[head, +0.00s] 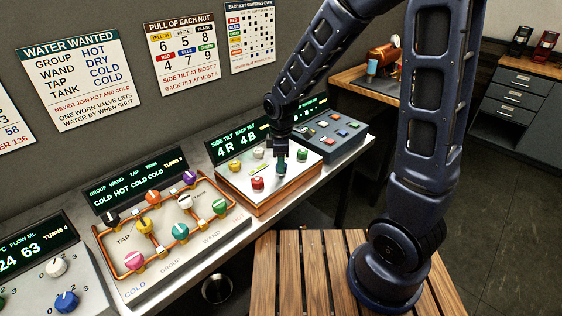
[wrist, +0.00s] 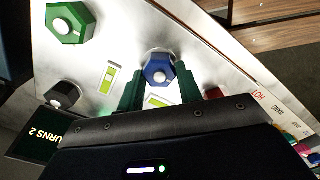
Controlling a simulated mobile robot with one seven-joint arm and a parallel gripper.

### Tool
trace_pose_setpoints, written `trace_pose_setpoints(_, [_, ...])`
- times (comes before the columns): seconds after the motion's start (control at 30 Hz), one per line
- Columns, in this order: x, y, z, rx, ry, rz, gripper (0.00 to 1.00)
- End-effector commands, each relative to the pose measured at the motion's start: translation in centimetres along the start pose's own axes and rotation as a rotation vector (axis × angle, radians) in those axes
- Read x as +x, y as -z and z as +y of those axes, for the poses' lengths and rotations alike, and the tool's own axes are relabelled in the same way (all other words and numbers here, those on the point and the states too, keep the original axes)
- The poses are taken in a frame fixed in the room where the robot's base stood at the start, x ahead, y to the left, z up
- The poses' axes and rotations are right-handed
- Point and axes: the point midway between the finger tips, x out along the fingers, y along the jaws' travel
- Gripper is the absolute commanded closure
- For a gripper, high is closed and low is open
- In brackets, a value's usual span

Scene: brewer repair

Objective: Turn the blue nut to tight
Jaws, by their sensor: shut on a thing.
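The blue nut (wrist: 156,75) is a dark blue hexagon with a pale centre stud, on a pale metal plate. My gripper (wrist: 160,88) has its two green fingers on either side of the nut, shut on it. In the head view, my gripper (head: 281,168) points down at the plate (head: 228,183), and the blue nut is mostly hidden there. The green nut (wrist: 70,22), a dark nut (wrist: 63,94) and part of the red nut (wrist: 213,93) show in the wrist view.
The yellow nut (head: 234,165) and red nut (head: 257,183) stand close to my gripper. Two green level vials lie on the plate, one of them clear (wrist: 109,77). A copper-piped valve board (head: 160,225) stands left and a button box (head: 335,133) right. A wall chart (head: 181,56) lists nut pulls.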

Motion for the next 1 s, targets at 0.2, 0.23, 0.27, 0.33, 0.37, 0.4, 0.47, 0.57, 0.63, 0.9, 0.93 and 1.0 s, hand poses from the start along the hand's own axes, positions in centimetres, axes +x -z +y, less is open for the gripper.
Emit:
trace_pose_setpoints(0.2, [-0.03,-0.01,0.04,0.047,0.0,0.0,0.88])
trace_pose_setpoints(0.23, [-0.03,-0.02,0.05,0.061,0.0,0.0,0.88])
trace_pose_setpoints(0.27, [-0.03,-0.03,0.06,0.075,0.0,0.0,0.88])
trace_pose_setpoints(0.33, [-0.03,-0.04,0.08,0.116,0.0,0.0,0.88])
trace_pose_setpoints(0.37, [-0.03,-0.04,0.08,0.137,0.0,0.0,0.88])
trace_pose_setpoints(0.4, [-0.04,-0.03,0.07,0.167,0.0,0.0,0.88])
trace_pose_setpoints(0.47, [-0.04,-0.02,0.07,0.214,0.0,0.0,0.88])
trace_pose_setpoints(0.57, [-0.04,-0.05,0.11,0.305,0.0,0.0,0.88])
trace_pose_setpoints(0.63, [-0.04,-0.04,0.11,0.371,0.0,0.0,0.88])
trace_pose_setpoints(0.9, [-0.05,-0.06,0.16,0.629,-0.001,0.0,0.88])
trace_pose_setpoints(0.93, [-0.05,-0.05,0.15,0.658,-0.001,0.0,0.88])
trace_pose_setpoints(1.0, [-0.05,-0.04,0.15,0.723,-0.001,0.0,0.88])
